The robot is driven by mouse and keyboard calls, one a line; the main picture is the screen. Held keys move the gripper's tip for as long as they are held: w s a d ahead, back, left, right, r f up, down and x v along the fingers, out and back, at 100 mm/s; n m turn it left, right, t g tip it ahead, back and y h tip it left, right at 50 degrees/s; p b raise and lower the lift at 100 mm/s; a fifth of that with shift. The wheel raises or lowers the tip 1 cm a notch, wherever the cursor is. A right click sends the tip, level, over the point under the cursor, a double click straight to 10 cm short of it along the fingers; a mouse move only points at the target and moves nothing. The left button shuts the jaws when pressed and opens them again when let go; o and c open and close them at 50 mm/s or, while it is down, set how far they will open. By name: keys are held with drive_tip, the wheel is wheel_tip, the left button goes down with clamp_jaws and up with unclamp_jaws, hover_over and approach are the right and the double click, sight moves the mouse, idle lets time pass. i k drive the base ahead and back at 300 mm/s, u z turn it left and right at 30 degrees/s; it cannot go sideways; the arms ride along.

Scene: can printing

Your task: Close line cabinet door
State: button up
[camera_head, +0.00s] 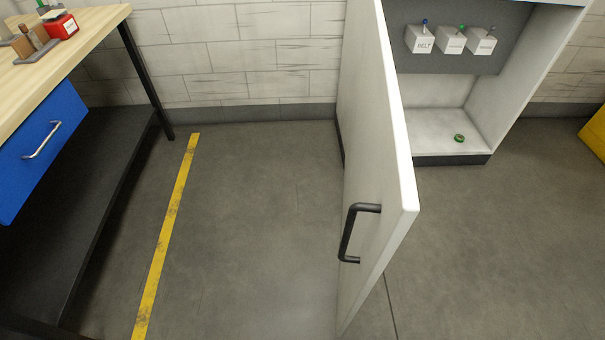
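The white line cabinet door (372,150) stands wide open, swung out toward me from the left side of the cabinet. Its black bar handle (347,232) is on the door's left-facing side, near the free edge. The white cabinet (430,120) behind it is open at the front. Inside are a grey panel with three white switch boxes, one labelled BELT (420,41), and a small green ring (459,138) on the cabinet floor. My gripper is not in view.
A wooden-topped workbench (75,40) with a blue drawer (40,145) stands at the left. A yellow floor line (168,230) runs beside it. The grey floor (255,220) between line and door is clear. A yellow object (596,132) shows at the right edge.

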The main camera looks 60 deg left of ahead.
sight(381, 200)
drive_tip(key=u, duration=1.5)
drive_tip(key=i, duration=0.5)
drive_tip(key=k, duration=0.5)
drive_tip(key=u, duration=1.75)
drive_tip(key=k, duration=0.85)
drive_tip(key=z, duration=1.25)
drive_tip(key=i, duration=0.5)
drive_tip(key=u, duration=0.05)
